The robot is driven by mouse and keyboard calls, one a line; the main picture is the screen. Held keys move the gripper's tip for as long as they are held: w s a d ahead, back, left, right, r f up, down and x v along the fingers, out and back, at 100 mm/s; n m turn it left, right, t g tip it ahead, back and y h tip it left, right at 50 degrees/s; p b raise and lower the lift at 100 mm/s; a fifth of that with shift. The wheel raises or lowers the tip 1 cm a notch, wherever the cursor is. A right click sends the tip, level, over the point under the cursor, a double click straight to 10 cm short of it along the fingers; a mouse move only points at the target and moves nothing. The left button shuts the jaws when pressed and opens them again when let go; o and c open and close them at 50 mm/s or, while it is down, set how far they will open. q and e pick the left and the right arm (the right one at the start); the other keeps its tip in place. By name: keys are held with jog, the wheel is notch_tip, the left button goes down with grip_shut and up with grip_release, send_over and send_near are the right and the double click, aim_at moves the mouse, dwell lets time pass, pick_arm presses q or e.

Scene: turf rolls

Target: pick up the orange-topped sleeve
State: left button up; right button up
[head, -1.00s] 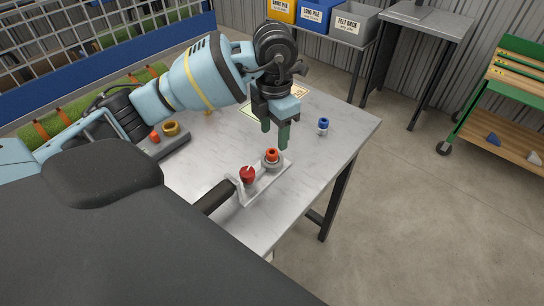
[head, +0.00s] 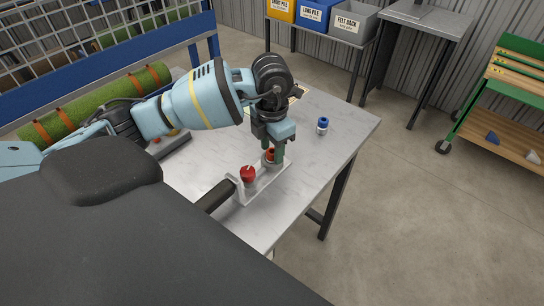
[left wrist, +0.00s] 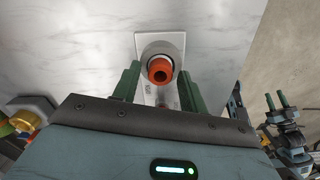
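The orange-topped sleeve (head: 269,155) stands on a pale plate (head: 268,181) on the table, partly hidden by my left gripper's fingers in the head view. In the left wrist view its orange ring top (left wrist: 160,68) sits in a grey-white collar, hollow in the middle. My left gripper (head: 273,158) points down over it, open, with its green fingers (left wrist: 158,88) to either side of the sleeve. I cannot tell whether they touch it. My right gripper (left wrist: 277,101) shows small at the right of the left wrist view, its green fingers apart and empty.
A blue-topped piece (head: 322,126) stands to the right on the marble table (head: 330,155). A green turf roll (head: 95,103) lies at the left. The table's right side is mostly clear.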

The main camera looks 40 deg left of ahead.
aim_at(272, 151)
pick_arm(q)
jog(key=c, duration=0.8)
jog(key=shift+c, duration=0.2)
pick_arm(e)
jog(key=shift+s, duration=0.25)
pick_arm(q)
jog(key=shift+r, duration=0.1)
pick_arm(e)
jog(key=shift+s+f, duration=0.1)
pick_arm(q)
jog(key=shift+r, duration=0.55)
notch_tip(272, 151, up, 2)
jog(key=shift+s+d+r, duration=0.15)
jog(key=shift+d, duration=0.55)
jog(key=s+d+r+b, duration=0.1)
jog(key=s+d, duration=0.2)
jog(key=d, duration=1.1)
jog(key=shift+s+r, duration=0.15)
jog(key=shift+r, duration=0.1)
pick_arm(e)
jog(key=shift+s+f, duration=0.25)
jog(key=shift+f, duration=0.4)
